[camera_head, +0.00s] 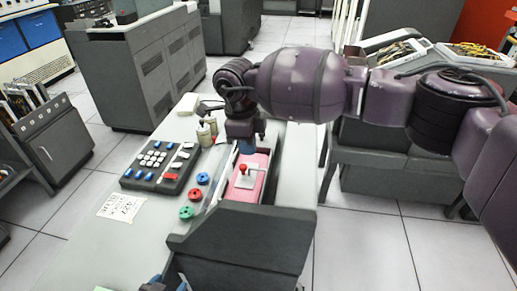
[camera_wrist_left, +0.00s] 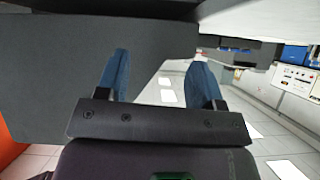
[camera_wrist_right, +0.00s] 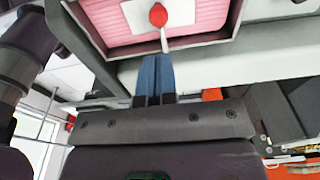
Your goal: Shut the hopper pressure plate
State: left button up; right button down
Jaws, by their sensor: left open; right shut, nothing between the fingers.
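The hopper (camera_head: 262,190) is an open tray on the machine, holding pink cards (camera_head: 254,164). A white plate (camera_head: 247,181) with a red-knobbed lever (camera_head: 243,169) shows against the pink; I take it for the pressure plate. In the right wrist view the red knob (camera_wrist_right: 158,15) and pink cards (camera_wrist_right: 110,22) are at the top. My right gripper (camera_head: 246,144) is shut and empty, pointing down at the hopper's far end; its closed blue fingers (camera_wrist_right: 155,78) appear just short of the knob. My left gripper (camera_wrist_left: 160,80) is open and empty, beside a dark grey panel.
A keypad (camera_head: 161,164), red, blue and green knobs (camera_head: 187,212) and a paper note (camera_head: 122,207) are on the tabletop left of the hopper. Small bottles (camera_head: 205,132) stand near its far end. A dark sloped housing (camera_head: 245,235) stands in front.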

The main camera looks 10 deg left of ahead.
aim_at(238, 175)
jog(key=shift+a+f+b, duration=0.8)
jog(key=shift+f+b, duration=0.05)
jog(key=shift+f, duration=0.1)
jog(key=shift+a+f+b, duration=0.6)
jog(key=shift+a+f, duration=0.05)
jog(key=shift+a+f+b, duration=0.25)
jog(key=shift+f+b, duration=0.05)
jog(key=shift+f, duration=0.1)
jog(key=shift+a+f, duration=0.2)
jog(key=shift+f, duration=0.2)
pick_arm(q)
notch_tip(238, 175, down, 5)
jog(key=shift+d+r+b, duration=0.15)
jog(key=shift+r+b, duration=0.05)
jog(key=shift+b, duration=0.1)
pick_arm(e)
jog(key=shift+f, duration=0.1)
pick_arm(q)
jog(key=shift+s, duration=0.25)
pick_arm(e)
jog(key=shift+a, duration=0.1)
